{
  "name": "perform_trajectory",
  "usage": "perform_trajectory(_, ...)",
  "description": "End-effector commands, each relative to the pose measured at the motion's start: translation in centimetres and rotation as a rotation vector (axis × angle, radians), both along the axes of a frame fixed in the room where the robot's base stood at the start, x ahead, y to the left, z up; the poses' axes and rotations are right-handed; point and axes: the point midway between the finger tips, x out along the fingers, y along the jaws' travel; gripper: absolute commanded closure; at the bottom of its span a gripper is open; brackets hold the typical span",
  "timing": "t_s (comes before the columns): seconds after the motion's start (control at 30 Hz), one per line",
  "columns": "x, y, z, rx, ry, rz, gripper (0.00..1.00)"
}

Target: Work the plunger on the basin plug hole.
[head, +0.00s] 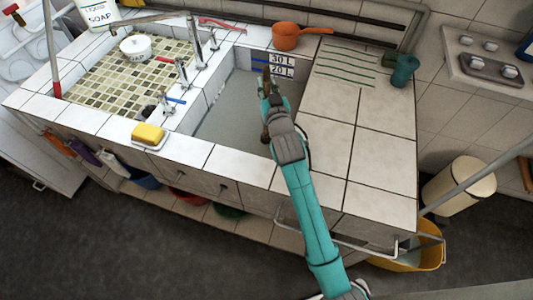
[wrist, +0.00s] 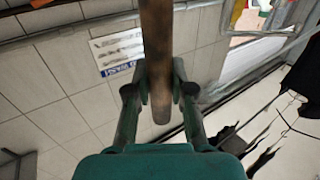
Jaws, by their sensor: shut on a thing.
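My gripper (head: 267,95) is over the right part of the deep grey basin (head: 225,122), near its back wall. It is shut on the brown wooden handle of the plunger (head: 266,76). In the wrist view the handle (wrist: 156,40) runs between the two fingers (wrist: 163,85), from the top edge down to a rounded end. The plunger's cup cannot be made out in either view. The plug hole is not visible; my arm and the basin's front rim cover part of the basin. I cannot tell whether the plunger touches the basin floor.
Taps (head: 183,75) stand on the left divider. A yellow sponge (head: 149,133) sits on the front rim. A yellow bucket (head: 425,250) is at lower right.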

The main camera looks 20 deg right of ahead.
Motion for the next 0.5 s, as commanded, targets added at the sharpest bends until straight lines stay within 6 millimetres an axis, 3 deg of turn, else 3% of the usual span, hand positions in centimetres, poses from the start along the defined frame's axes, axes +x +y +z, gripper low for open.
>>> perform_trajectory(0.27,-0.05,-0.02,-0.57,0.000,0.013,-0.001,1.00)
perform_trajectory(0.5,-0.04,-0.03,0.20,0.000,0.014,-0.001,1.00)
